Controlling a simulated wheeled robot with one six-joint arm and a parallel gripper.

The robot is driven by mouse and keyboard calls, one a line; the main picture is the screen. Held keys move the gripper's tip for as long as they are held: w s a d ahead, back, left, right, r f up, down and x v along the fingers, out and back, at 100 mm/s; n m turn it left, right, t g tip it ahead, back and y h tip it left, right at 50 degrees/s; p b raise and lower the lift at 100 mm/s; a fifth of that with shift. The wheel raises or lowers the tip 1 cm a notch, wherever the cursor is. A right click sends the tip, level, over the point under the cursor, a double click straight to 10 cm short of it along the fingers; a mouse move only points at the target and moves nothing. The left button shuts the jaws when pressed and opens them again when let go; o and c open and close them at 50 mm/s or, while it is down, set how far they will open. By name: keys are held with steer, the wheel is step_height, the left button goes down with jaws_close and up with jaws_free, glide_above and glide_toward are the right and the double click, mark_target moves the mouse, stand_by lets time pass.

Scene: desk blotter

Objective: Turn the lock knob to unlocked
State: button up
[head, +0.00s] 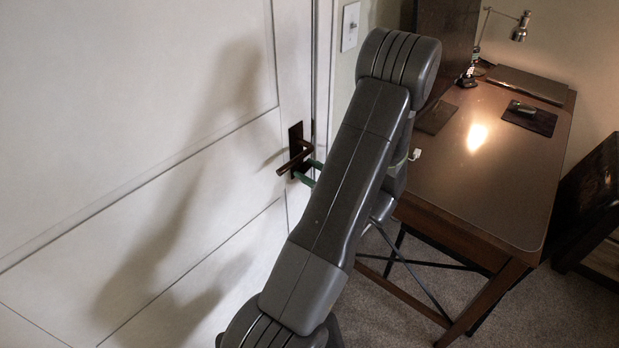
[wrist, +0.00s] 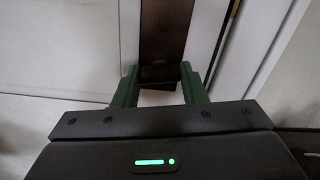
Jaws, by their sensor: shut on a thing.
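A white door carries a dark bronze lock plate (head: 295,134) with a lever handle (head: 291,165) pointing left and down. The plate (wrist: 165,30) also runs down the middle of the wrist view. My gripper (head: 303,170) is at the lower part of the plate, its green fingers reaching in beside the lever. In the wrist view my gripper (wrist: 159,72) has one finger on each side of a dark brown piece, shut on it. This piece appears to be the lock knob (wrist: 158,74). Its turn angle is hard to tell, and the fingers partly hide it.
A brown desk (head: 480,170) stands to the right, with a lamp (head: 520,27), a closed laptop (head: 527,84) and a dark pad (head: 530,118) on it. A dark chair (head: 595,200) is at the far right. A light switch (head: 350,27) is on the wall beside the door.

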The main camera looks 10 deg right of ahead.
steer(key=n+b, duration=0.2)
steer(key=b, duration=0.1)
steer(key=n+b, duration=0.2)
steer(key=b, duration=0.1)
steer(key=shift+f+n+b, duration=0.3)
steer(key=shift+f, duration=0.1)
steer(key=n+b, duration=0.4)
steer(key=b, duration=0.2)
steer(key=shift+n+b, duration=0.3)
steer(key=shift+b, duration=0.1)
steer(key=n+b, duration=0.4)
steer(key=b, duration=0.2)
steer(key=n+b, duration=0.2)
steer(key=b, duration=0.1)
steer(key=shift+r, duration=0.25)
steer(key=shift+r+n, duration=0.1)
steer(key=shift+n, duration=0.2)
steer(key=o, duration=1)
